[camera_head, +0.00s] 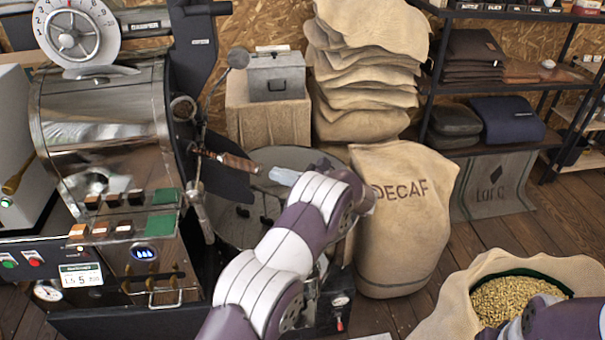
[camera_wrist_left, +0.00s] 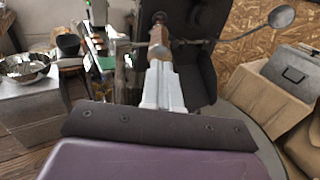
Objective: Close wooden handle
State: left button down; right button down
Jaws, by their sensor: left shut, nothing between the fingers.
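The wooden handle (camera_head: 238,162) sticks out to the right from the front of the roaster drum, on a thin metal rod. My left gripper (camera_head: 272,174) is just right of the handle's free end, its pale fingers shut with nothing between them. In the left wrist view the gripper (camera_wrist_left: 160,66) points at the wooden handle (camera_wrist_left: 159,40), with the fingertips close to its end. I cannot tell whether they touch it. Part of my right arm shows at the bottom right of the head view; its gripper is out of view.
The roaster (camera_head: 105,120) with its control panel fills the left. A round cooling tray (camera_head: 300,155) lies under my left arm. A decaf sack (camera_head: 400,225), an open bean sack (camera_head: 450,300) and stacked sacks (camera_head: 365,70) stand to the right. A thin scoop-like rod (camera_wrist_left: 281,17) rises near the handle.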

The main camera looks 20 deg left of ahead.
pick_arm(q)
jog(key=shift+a+r+p, duration=0.15)
jog(key=shift+a+p, duration=0.2)
jog(key=shift+a, duration=1.05)
jog(key=shift+a+f, duration=0.1)
jog(key=shift+f, duration=0.15)
jog(key=b, duration=0.7)
send_near(226, 157)
jog(key=a+f, duration=0.2)
jog(key=f, duration=0.1)
jog(key=shift+w+a, duration=0.35)
jog(key=shift+a, duration=0.05)
jog(key=a+b, duration=0.2)
jog(key=a+r+b, duration=0.1)
jog(key=a+b, duration=0.1)
jog(key=shift+w+a, duration=0.1)
jog(key=shift+a, duration=0.3)
jog(key=shift+a+r, duration=0.15)
jog(key=shift+r, duration=0.35)
